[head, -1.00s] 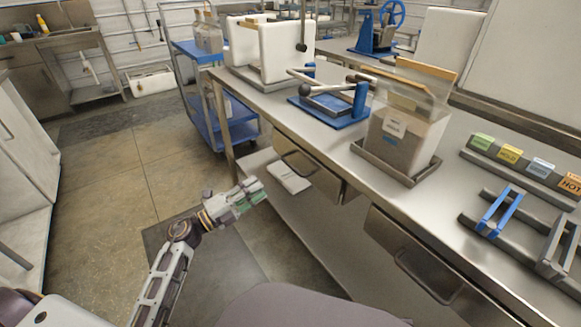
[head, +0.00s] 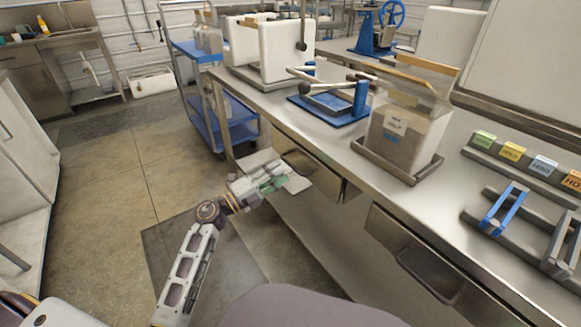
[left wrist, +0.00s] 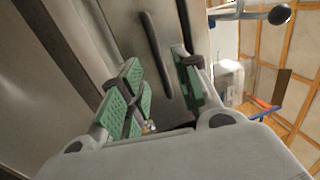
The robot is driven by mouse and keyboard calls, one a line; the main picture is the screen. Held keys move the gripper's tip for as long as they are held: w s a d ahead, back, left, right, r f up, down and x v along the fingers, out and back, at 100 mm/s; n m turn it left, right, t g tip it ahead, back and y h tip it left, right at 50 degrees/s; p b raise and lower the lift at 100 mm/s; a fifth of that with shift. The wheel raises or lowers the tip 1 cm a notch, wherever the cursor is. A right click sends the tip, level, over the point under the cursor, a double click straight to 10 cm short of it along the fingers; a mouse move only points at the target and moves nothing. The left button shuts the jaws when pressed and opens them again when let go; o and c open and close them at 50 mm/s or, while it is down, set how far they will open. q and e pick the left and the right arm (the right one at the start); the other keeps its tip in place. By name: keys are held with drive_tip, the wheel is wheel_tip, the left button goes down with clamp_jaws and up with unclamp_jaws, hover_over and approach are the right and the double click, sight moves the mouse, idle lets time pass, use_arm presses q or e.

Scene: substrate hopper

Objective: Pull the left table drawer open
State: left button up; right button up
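The left table drawer (head: 318,172) is a steel front under the table's edge and looks shut. Its handle shows in the left wrist view as a dark bar (left wrist: 155,52) on the drawer face. My left gripper (head: 279,179) is in front of this drawer and hides much of the handle in the head view. In the left wrist view its green-padded fingers (left wrist: 163,84) are apart, with the bar ahead of and partly between them. I cannot tell whether they touch it. My right gripper is not in view.
A second drawer (head: 420,262) with a handle sits to the right under the same steel table (head: 345,135). A lower shelf (head: 310,235) runs below. A blue cart (head: 222,125) stands at the table's far end. Open floor (head: 110,190) lies to the left.

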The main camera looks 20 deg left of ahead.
sight(290, 164)
use_arm(q)
drive_tip(key=shift+b+x, duration=0.35)
drive_tip(key=shift+x, duration=2.25)
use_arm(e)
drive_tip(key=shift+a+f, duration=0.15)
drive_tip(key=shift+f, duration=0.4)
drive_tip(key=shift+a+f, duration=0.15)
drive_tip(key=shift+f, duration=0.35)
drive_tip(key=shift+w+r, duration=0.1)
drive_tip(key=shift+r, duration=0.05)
use_arm(q)
clamp_jaws()
